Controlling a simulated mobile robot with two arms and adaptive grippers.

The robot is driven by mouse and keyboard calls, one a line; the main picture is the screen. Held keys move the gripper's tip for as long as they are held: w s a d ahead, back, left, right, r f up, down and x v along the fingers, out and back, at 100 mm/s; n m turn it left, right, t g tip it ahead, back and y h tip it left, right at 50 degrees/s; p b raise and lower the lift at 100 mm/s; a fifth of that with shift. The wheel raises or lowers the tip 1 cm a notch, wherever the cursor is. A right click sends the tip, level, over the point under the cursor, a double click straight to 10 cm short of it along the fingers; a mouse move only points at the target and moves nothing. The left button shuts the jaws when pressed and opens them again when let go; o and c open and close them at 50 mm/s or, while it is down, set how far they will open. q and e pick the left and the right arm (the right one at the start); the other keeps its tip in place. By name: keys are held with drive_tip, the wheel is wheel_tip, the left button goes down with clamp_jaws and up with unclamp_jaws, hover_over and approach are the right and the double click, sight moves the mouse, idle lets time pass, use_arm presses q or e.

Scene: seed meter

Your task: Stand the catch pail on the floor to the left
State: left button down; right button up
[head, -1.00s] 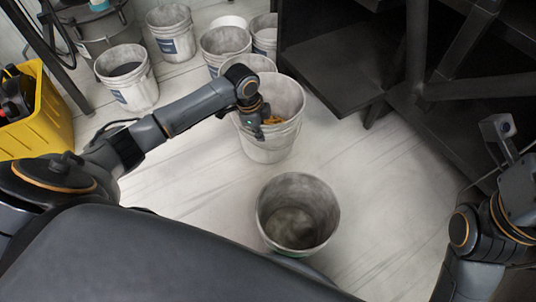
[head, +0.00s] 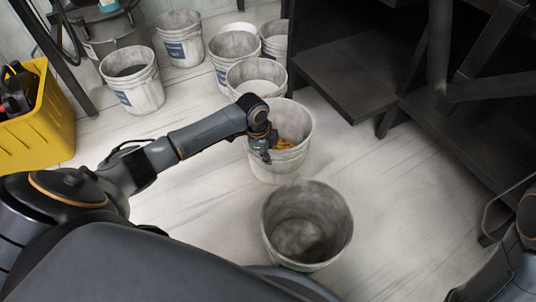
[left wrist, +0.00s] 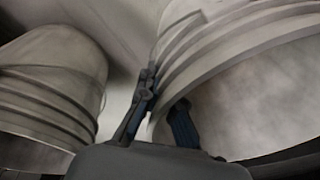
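The catch pail, a grey-white bucket (head: 278,166) with some orange bits inside, stands mid-view in the head view. My left gripper (head: 262,150) is at its near-left rim. In the left wrist view the two dark fingers (left wrist: 160,115) straddle the edge of the ridged pail (left wrist: 240,45), shut on its wall. Whether the pail's base touches the floor cannot be told. A second, empty-looking pail (head: 306,228) stands nearer me, partly overlapping the view of the first. Of my right arm only links show at the right edge; its fingertips are not seen.
Several more pails stand behind, one close beyond the catch pail (head: 256,76) and one at the left (head: 133,82). A yellow crate (head: 35,120) stands far left. Dark machine framework (head: 345,75) fills the right. The floor left of the pails (head: 205,195) is bare, beneath my arm.

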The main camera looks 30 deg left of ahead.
use_arm(q)
drive_tip(key=shift+w+r, duration=0.1)
drive_tip(key=shift+w, duration=0.05)
drive_tip(key=c, duration=1.8)
unclamp_jaws()
drive_tip(key=shift+f, duration=0.2)
drive_tip(key=shift+c, duration=0.2)
drive_tip(key=o, duration=0.3)
drive_tip(key=shift+r, duration=0.15)
